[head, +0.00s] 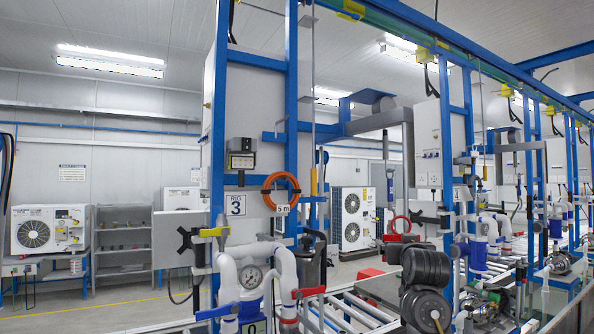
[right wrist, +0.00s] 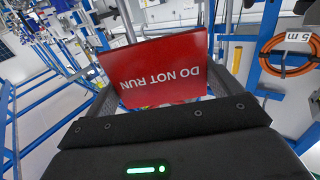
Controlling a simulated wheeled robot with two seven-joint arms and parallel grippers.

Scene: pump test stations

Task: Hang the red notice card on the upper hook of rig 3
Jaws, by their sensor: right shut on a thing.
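The red notice card (right wrist: 155,70) fills the middle of the right wrist view, its white words DO NOT RUN upside down. My right gripper (right wrist: 170,95) is shut on the card and holds it between its two dark fingers. I cannot make out the card or either gripper with certainty in the head view. Rig 3 stands at centre left there, marked by its number sign (head: 236,204) on a blue frame (head: 291,110).
An orange hose coil (head: 281,192) hangs on rig 3; it also shows at the right of the right wrist view (right wrist: 263,50). White pipes with a gauge (head: 250,277) stand below the sign. Dark ribbed round parts (head: 427,268) are at lower right. More blue rigs recede rightward.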

